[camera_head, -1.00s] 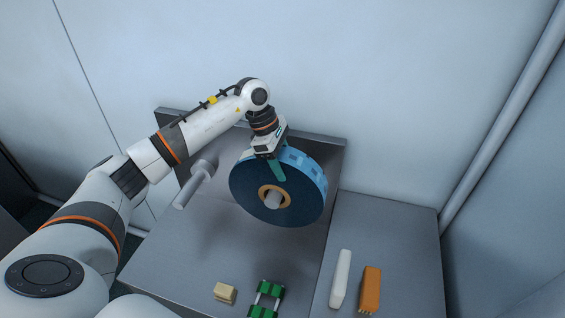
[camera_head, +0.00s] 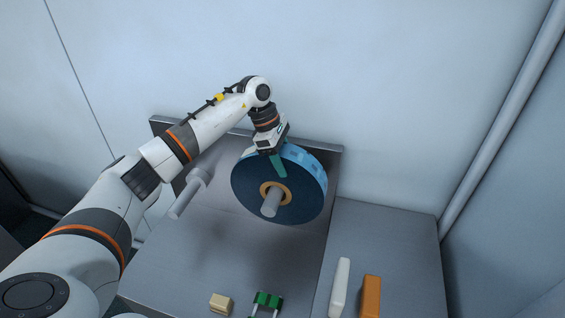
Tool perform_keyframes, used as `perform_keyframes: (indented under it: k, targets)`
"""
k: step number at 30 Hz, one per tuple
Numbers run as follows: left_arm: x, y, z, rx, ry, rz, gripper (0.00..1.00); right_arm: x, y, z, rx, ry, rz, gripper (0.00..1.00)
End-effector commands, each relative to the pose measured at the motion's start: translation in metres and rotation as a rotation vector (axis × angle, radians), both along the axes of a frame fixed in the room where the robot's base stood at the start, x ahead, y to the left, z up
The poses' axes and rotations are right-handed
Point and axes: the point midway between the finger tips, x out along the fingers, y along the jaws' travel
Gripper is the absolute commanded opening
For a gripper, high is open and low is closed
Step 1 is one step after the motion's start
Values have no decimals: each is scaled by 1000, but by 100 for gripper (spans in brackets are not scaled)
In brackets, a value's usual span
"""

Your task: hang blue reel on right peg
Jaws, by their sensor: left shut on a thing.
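The blue reel (camera_head: 300,196) is a thick upright disc with a tan core ring. The right peg (camera_head: 271,205) is a grey rod; its end sticks out through the reel's core toward me, so the reel is around the peg. My left gripper (camera_head: 277,162) is shut on the reel's upper rim, with a teal finger across the front face. The back part of the right peg is hidden by the reel. The left peg (camera_head: 186,196) is bare. My right gripper is not in view.
A grey back panel (camera_head: 335,160) stands behind the pegs. On the grey table (camera_head: 400,235) lie a tan block (camera_head: 220,304), a green part (camera_head: 267,299), a white bar (camera_head: 340,286) and an orange block (camera_head: 370,296). The table's middle is clear.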

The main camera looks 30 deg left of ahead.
Motion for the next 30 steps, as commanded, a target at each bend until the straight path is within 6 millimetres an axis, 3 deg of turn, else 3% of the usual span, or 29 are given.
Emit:
perform_keyframes:
  k: [8, 9, 13, 23, 30]
  targets:
    - [1, 0, 2, -1, -4, -1, 18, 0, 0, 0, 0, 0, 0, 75]
    - [1, 0, 2, -1, -4, -1, 61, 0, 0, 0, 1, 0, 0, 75]
    - [1, 0, 2, 0, -3, 0, 80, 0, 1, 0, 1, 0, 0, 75]
    - [0, 2, 2, 1, -1, 0, 80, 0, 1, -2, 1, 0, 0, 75]
    - [-2, 16, 38, 2, -7, 1, 80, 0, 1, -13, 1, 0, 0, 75]
